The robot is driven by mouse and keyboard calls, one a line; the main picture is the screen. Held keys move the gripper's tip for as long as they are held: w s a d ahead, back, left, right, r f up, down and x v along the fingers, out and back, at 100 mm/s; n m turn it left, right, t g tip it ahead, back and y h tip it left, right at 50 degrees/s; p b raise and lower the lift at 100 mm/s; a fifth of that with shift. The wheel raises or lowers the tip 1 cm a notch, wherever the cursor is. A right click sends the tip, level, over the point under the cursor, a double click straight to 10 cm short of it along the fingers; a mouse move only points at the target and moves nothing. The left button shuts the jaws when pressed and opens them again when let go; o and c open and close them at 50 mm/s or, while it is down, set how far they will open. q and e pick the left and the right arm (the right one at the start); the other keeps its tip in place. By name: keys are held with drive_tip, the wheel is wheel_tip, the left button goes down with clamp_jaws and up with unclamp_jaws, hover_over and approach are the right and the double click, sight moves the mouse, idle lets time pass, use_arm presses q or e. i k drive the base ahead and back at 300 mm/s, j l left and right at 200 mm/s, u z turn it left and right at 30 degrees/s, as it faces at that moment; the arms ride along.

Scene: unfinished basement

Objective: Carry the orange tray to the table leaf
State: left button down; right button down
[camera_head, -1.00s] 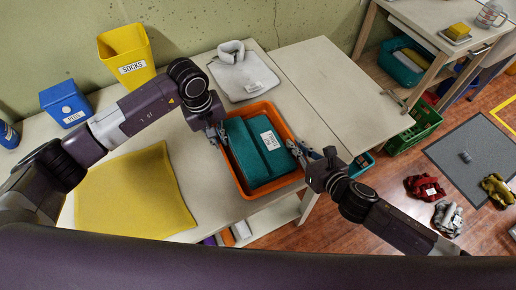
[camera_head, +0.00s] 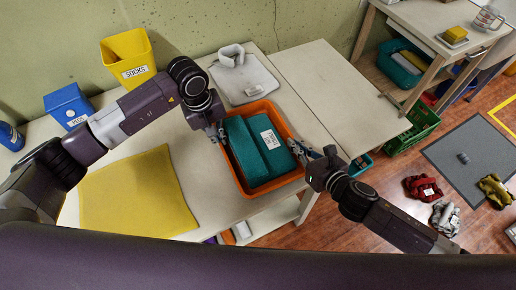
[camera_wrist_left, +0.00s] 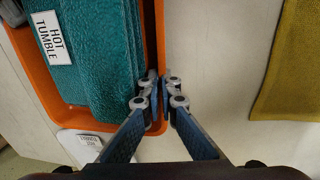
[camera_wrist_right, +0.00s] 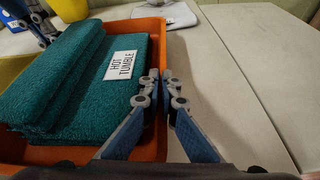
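The orange tray (camera_head: 284,121) holds folded teal towels (camera_head: 252,160) with a white HOT TUMBLE label. It is over the main table, left of the seam with the table leaf (camera_head: 335,90); whether it touches the tabletop is hard to tell. The leaf is bare and also shows in the right wrist view (camera_wrist_right: 265,45). My left gripper (camera_head: 219,136) is shut on the tray's left rim, seen close in the left wrist view (camera_wrist_left: 155,88). My right gripper (camera_head: 298,151) is shut on the right rim, seen in the right wrist view (camera_wrist_right: 161,84).
A yellow mat (camera_head: 135,195) covers the table's left part. A yellow SOCKS bin (camera_head: 127,55) and blue bin (camera_head: 68,103) stand at the back left. A green crate (camera_head: 418,130) is on the floor beyond the leaf.

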sight(349, 103)
drive_tip(key=i+l, duration=0.15)
drive_tip(key=l, duration=0.2)
drive_tip(key=i+l, duration=0.15)
drive_tip(key=l, duration=0.2)
drive_tip(key=i+l, duration=0.2)
drive_tip(key=l, duration=0.15)
drive_tip(key=i+l+u, duration=0.1)
drive_tip(key=l, duration=0.25)
drive_tip(key=i+l, duration=0.2)
drive_tip(key=l, duration=0.15)
